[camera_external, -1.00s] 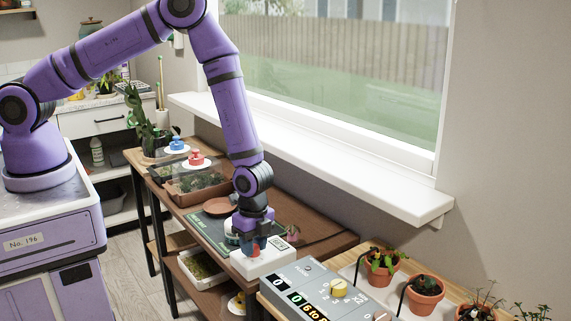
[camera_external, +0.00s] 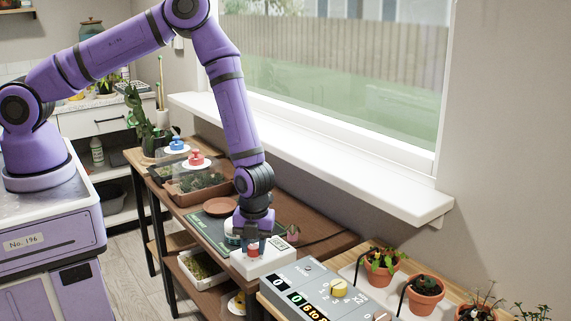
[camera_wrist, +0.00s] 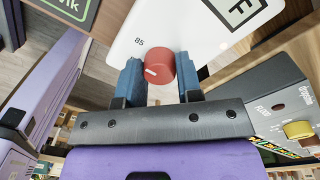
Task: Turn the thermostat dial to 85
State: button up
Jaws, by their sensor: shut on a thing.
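The thermostat is a white box (camera_external: 277,262) on the wooden bench, with a red dial (camera_external: 254,250) on its top face. In the wrist view the red dial (camera_wrist: 160,67) has a white pointer line on its left side, and the printed mark 85 (camera_wrist: 139,41) is on the white face to its upper left. The pointer line points left and slightly down, not straight at the 85. My gripper (camera_wrist: 160,75) is shut on the red dial, with one blue finger on each side of it. It also shows from above in the external view (camera_external: 254,245).
A grey control box (camera_external: 315,283) with a yellow knob (camera_external: 338,288) stands just right of the thermostat. Potted plants (camera_external: 425,294) are on the right.

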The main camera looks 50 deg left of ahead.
aim_at(256, 247)
jog(key=shift+m, duration=0.8)
jog(key=o, duration=0.9)
jog(key=shift+o, duration=0.2)
jog(key=shift+r, duration=0.1)
notch_tip(256, 247, up, 11)
jog(key=shift+w+d+f, duration=0.15)
jog(key=shift+w+f, duration=0.05)
